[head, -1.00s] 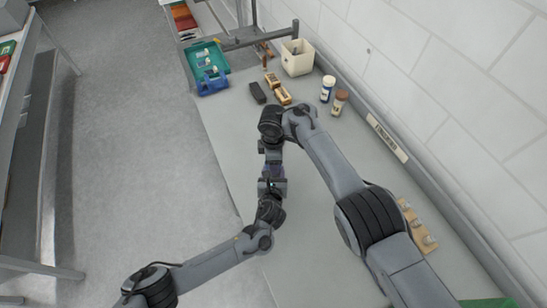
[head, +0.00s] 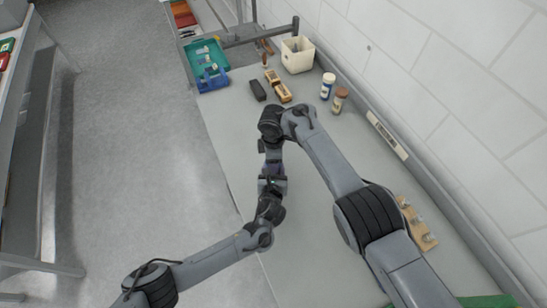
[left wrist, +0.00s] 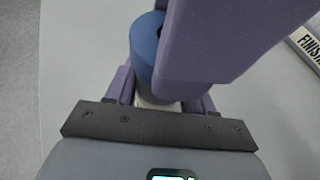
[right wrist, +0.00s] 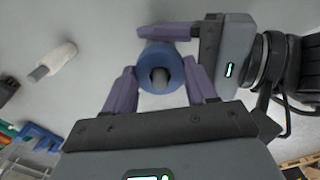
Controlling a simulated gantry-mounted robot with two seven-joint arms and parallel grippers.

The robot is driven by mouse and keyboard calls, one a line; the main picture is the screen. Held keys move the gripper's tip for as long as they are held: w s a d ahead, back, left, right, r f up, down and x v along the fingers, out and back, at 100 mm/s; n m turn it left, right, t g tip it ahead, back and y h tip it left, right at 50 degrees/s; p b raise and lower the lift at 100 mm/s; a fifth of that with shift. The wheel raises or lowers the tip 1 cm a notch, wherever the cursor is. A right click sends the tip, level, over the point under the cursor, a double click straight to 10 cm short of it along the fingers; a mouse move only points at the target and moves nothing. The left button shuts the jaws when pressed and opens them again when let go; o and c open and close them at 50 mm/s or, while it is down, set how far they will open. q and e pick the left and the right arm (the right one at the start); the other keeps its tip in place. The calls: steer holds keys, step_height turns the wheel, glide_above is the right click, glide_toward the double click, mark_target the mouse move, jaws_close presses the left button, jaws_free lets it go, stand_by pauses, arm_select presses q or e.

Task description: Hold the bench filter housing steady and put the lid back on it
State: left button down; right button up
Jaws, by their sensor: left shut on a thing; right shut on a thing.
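The filter housing (left wrist: 150,98) is a pale cylinder, seen only in part in the left wrist view under the blue lid (left wrist: 144,48). My left gripper (left wrist: 160,92) is shut on the housing from the side. My right gripper (right wrist: 158,82) is shut on the lid from above, one purple finger on each side. Whether the lid is fully seated cannot be told. In the head view my arms hide both parts.
On the bench (head: 222,130) stand a teal and blue bin (head: 212,78), a cream box (head: 297,55), two bottles (head: 327,86) and small blocks (head: 284,92) beyond my arms. A wooden rack (head: 418,225) lies by the wall. The bench's left strip is clear.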

steer(key=shift+f, duration=0.4)
